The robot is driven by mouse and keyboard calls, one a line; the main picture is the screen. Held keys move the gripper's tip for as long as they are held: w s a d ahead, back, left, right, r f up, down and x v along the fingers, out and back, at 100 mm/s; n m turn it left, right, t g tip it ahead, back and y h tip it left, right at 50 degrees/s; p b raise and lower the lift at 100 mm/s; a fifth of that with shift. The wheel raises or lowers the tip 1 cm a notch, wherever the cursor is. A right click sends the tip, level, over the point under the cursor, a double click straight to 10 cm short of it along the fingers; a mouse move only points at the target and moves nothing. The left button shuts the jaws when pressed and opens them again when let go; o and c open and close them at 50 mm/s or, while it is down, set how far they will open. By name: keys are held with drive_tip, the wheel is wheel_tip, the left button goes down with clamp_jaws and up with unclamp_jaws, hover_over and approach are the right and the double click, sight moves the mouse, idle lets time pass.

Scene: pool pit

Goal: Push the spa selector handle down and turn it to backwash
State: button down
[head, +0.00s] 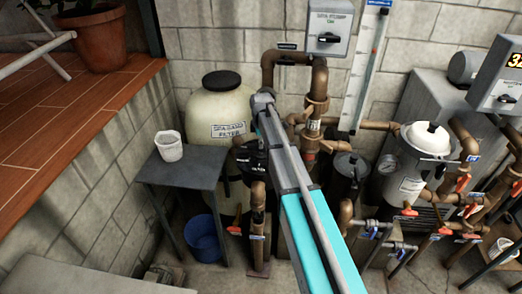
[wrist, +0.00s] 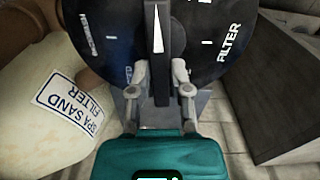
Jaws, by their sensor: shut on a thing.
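The spa selector valve has a round black dial (wrist: 205,45) with white lettering, at the top of the wrist view. FILTER reads at its right; a label at its left is too small to read. The dark handle (wrist: 158,65) crosses the dial, and its white pointer aims at the picture's top edge. My gripper (wrist: 160,90) is shut on the handle, one finger on each side. In the head view the dial (head: 250,160) shows beside the cream spa sand filter tank (head: 218,108), partly behind my arm, which hides the fingers. I cannot tell whether the handle is pressed down.
A dark side table (head: 185,170) with a white cup (head: 169,146) stands left of the valve, with a blue bucket (head: 203,238) below. Brown pipes (head: 318,100) rise behind my arm. A pump strainer and red-handled valves crowd the right. A grey control box (head: 330,25) hangs above.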

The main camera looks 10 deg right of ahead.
drive_tip(key=n, duration=0.4)
drive_tip(key=shift+n, duration=0.4)
drive_tip(key=shift+c, duration=2.2)
unclamp_jaws()
wheel_tip(320, 180, up, 7)
drive_tip(key=p, duration=0.7)
drive_tip(key=shift+n, duration=0.4)
